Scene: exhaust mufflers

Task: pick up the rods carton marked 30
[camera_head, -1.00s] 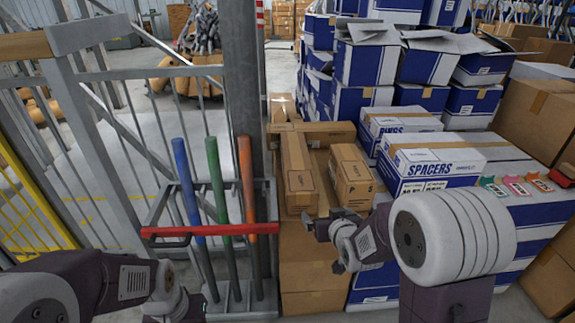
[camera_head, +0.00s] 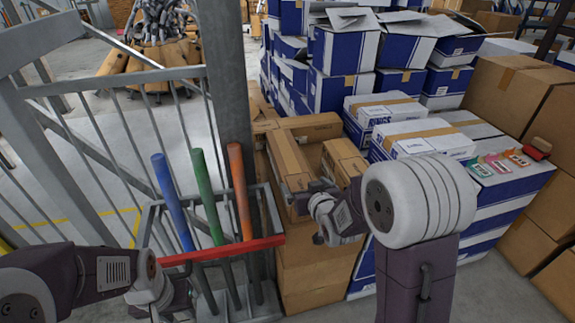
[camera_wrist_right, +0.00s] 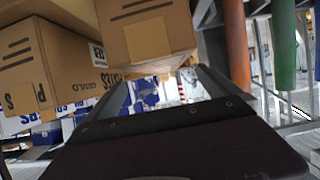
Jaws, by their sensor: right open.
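Two small brown cartons lie side by side on a brown stack: a long one (camera_head: 290,160) and a shorter one (camera_head: 343,158). Another brown carton (camera_head: 305,127) lies across behind them. I cannot read a 30 or the word rods on any of them. My right gripper (camera_head: 312,188) is open and empty at the near end of the long carton. In the right wrist view one carton (camera_wrist_right: 150,35) is just beyond the open fingers (camera_wrist_right: 160,85), with another printed carton (camera_wrist_right: 55,65) to its left. My left gripper (camera_head: 180,300) is low at left, its fingers not clear.
A rack with a red bar (camera_head: 220,250) holds blue, green and orange rods beside a grey post (camera_head: 228,80). Blue and white boxes (camera_head: 345,75) are piled behind. Coloured cards (camera_head: 497,165) lie on boxes at right, near large brown cartons (camera_head: 520,95).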

